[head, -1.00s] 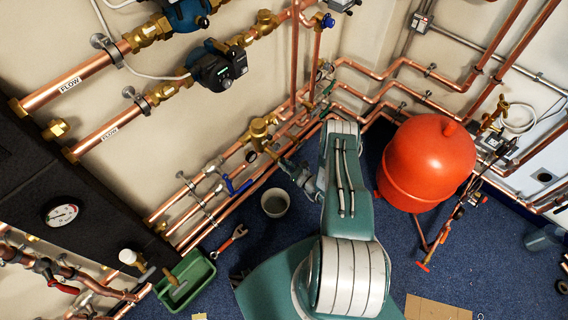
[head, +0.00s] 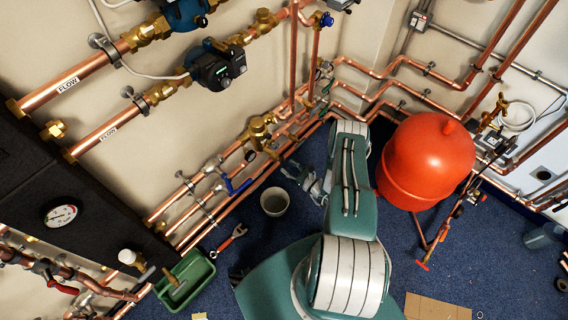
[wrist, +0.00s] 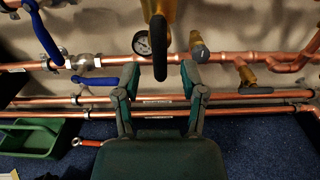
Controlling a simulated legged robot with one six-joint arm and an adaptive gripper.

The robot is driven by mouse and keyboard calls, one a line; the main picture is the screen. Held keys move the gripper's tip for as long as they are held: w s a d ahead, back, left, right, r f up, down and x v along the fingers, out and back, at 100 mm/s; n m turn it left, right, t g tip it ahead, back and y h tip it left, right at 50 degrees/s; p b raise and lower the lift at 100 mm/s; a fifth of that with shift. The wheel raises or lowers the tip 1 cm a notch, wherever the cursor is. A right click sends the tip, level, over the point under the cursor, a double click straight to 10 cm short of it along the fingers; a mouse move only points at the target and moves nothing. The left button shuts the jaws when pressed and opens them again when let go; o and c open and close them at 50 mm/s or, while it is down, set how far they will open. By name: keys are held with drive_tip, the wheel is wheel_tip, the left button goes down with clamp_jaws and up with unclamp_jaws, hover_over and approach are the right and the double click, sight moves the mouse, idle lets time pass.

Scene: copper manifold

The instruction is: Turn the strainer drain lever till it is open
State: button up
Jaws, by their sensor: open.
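The brass strainer (head: 258,130) sits on the copper pipe by the wall in the head view. In the wrist view a brass body (wrist: 158,10) is at the top centre, with a dark lever (wrist: 160,50) hanging straight down from it; this looks like the drain lever. My gripper (wrist: 159,76) is open and empty. Its two fingers stand left and right of the lever's lower end in the picture, apart from it; the depth between them is unclear. In the head view my gripper (head: 293,172) is low, right of the strainer and partly hidden by my arm.
Blue-handled valves (wrist: 95,81) are left of my fingers, and a gauge (wrist: 142,42) is behind the lever. A brass valve (wrist: 245,75) is to the right. A bucket (head: 274,201), wrench (head: 232,238), green tray (head: 186,280) and red tank (head: 428,160) stand around the blue floor.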

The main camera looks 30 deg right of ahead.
drive_tip(key=v, duration=0.9)
drive_tip(key=shift+w, duration=0.1)
